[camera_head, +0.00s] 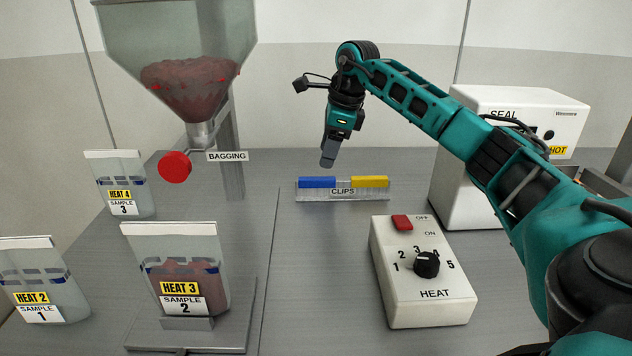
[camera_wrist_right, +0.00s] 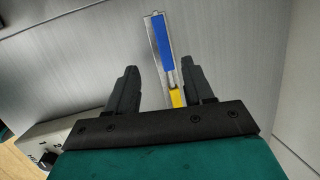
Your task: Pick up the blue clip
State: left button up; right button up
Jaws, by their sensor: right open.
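The blue clip (camera_head: 317,182) lies in the left half of the grey clip holder (camera_head: 342,196) labelled CLIPS, in the head view. The yellow clip (camera_head: 370,181) lies beside it on the right. My right gripper (camera_head: 328,163) is above the holder, pointing down, apart from both clips. In the right wrist view, the right gripper (camera_wrist_right: 158,78) is open and empty. The blue clip (camera_wrist_right: 161,42) shows beyond and between its fingertips, and the yellow clip (camera_wrist_right: 177,97) is partly hidden behind the gripper's base. My left gripper is not in view.
A HEAT control box (camera_head: 424,275) stands in front of the holder to the right, and a white SEAL machine (camera_head: 497,150) stands behind it. A hopper (camera_head: 178,60) and several sample bags are at left. The bench (camera_head: 310,260) in front of the holder is clear.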

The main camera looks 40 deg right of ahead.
aim_at(318, 178)
jog(key=x, duration=0.8)
jog(key=shift+w+d+r, duration=0.1)
jog(key=shift+w+r, duration=0.05)
jog(key=shift+w, duration=0.15)
jog(key=shift+f, duration=0.2)
dwell(0.4)
grip_shut()
dwell(0.3)
